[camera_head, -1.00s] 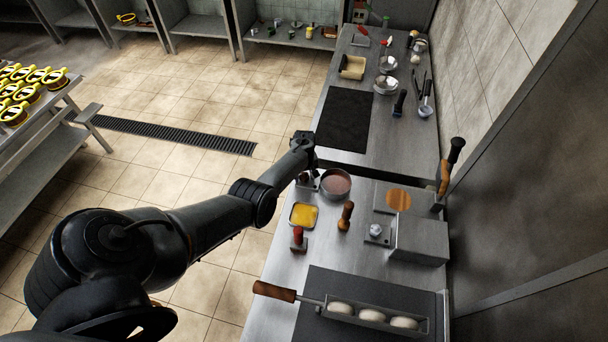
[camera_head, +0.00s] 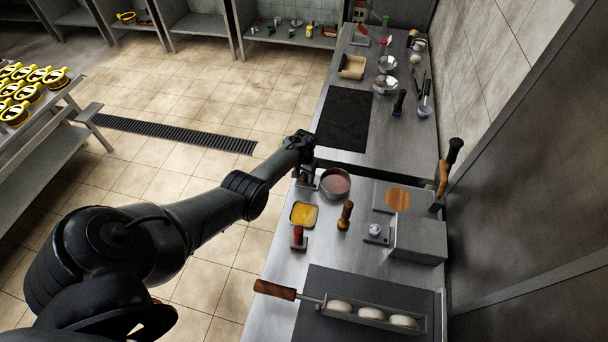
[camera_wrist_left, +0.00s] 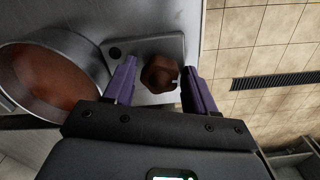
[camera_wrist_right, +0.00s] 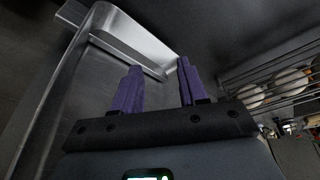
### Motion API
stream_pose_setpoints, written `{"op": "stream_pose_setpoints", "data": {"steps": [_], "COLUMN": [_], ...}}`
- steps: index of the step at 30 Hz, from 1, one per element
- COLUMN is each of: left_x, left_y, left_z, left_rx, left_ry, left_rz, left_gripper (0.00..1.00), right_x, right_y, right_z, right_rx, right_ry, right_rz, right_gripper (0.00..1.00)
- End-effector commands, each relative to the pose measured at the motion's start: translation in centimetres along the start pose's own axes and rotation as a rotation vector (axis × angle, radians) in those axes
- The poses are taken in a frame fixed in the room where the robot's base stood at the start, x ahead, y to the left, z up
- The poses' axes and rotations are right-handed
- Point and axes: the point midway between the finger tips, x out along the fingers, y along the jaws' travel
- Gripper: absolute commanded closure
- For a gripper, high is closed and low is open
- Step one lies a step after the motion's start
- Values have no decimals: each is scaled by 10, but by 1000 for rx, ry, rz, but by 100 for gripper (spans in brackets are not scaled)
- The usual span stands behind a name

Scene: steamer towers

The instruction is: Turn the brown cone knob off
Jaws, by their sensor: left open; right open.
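The brown cone knob (camera_wrist_left: 160,74) sits on a grey metal plate (camera_wrist_left: 112,45) in the left wrist view. My left gripper (camera_wrist_left: 159,66) is open, with one purple finger on each side of the knob. The right finger looks very close to it; I cannot tell whether they touch. In the head view my left gripper (camera_head: 306,168) points down beside the round pan and largely hides the knob. My right gripper (camera_wrist_right: 159,66) is open and empty in the right wrist view, near a grey metal edge. It is not in the head view.
A round pan with brownish contents (camera_head: 336,183) stands close to the right of my left gripper. A yellow-filled tray (camera_head: 303,215), a red-topped stamp (camera_head: 298,238) and a brown-handled tool (camera_head: 345,215) are nearer on the counter. The tiled floor (camera_head: 215,255) lies left of it.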

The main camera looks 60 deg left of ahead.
Motion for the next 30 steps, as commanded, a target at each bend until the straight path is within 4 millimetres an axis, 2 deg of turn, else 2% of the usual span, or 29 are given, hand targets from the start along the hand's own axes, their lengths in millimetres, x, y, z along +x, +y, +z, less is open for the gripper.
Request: {"op": "stream_pose_setpoints", "data": {"steps": [3,5,23,26,30], "left_x": [0,0,-1,-1,-1], "left_y": [-1,0,0,0,0], "left_z": [0,0,0,0,0], "left_rx": [117,135,132,131,131], "left_ry": [1,1,0,0,0], "left_rz": [-2,-1,0,0,0], "left_gripper": [44,44,44,56,78], "right_x": [0,0,-2,-2,-2], "right_y": [1,1,-1,-1,-2], "right_z": [0,0,-1,-1,-1], "right_rx": [-3,-3,4,6,6], "right_ry": [0,0,1,1,1], "right_rz": [2,2,-3,-4,-5], "right_gripper": [57,57,57,57,57]}}
